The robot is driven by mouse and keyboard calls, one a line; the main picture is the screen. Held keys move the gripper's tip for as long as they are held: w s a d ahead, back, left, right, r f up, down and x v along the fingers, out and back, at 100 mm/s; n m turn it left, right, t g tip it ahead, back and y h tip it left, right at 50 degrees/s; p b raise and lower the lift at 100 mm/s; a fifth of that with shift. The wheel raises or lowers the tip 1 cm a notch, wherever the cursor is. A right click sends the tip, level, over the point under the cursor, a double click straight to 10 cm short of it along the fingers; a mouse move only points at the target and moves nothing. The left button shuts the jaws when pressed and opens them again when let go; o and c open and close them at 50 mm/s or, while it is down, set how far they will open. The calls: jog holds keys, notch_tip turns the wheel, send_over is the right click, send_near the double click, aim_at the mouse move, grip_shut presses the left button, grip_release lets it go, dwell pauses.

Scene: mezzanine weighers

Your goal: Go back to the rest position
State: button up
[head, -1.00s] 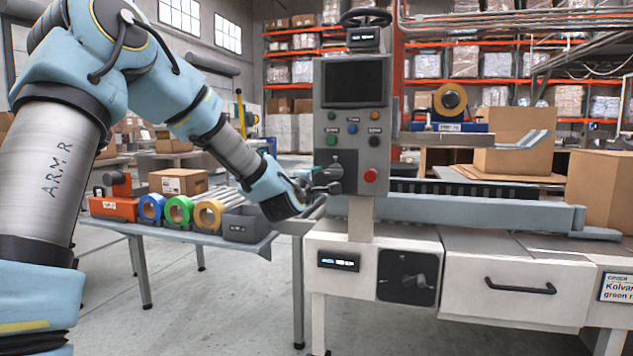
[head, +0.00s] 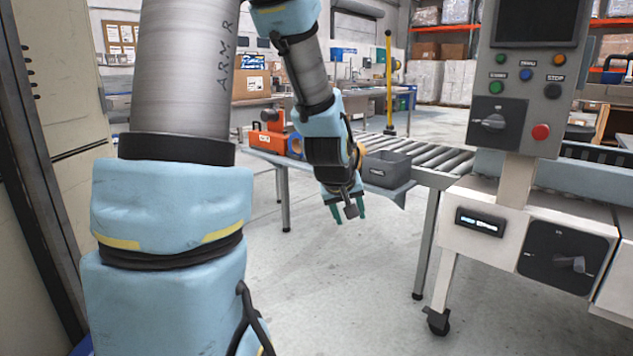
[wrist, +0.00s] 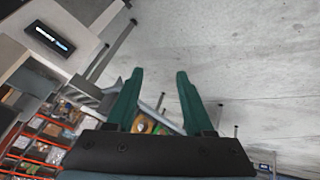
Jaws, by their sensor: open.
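My gripper (head: 347,213) hangs at the end of my arm, pointing down, in front of the side table in the head view. Its two green fingers are apart with nothing between them. In the wrist view my gripper (wrist: 158,85) is also open and empty, with grey floor beyond the fingertips. It touches nothing that I can see.
The control panel (head: 525,80) stands on the white machine (head: 487,220) at the right. A tall cabinet (head: 62,90) stands at left. Floor below is clear.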

jog(key=s+a+f+m+g+y, duration=0.25)
jog(key=s+a+g, duration=0.25)
jog(key=s+a, duration=0.95)
notch_tip(320, 180, up, 24)
jog(key=p, duration=2.4)
jog(key=shift+w+p, duration=0.3)
jog(key=shift+w, duration=0.1)
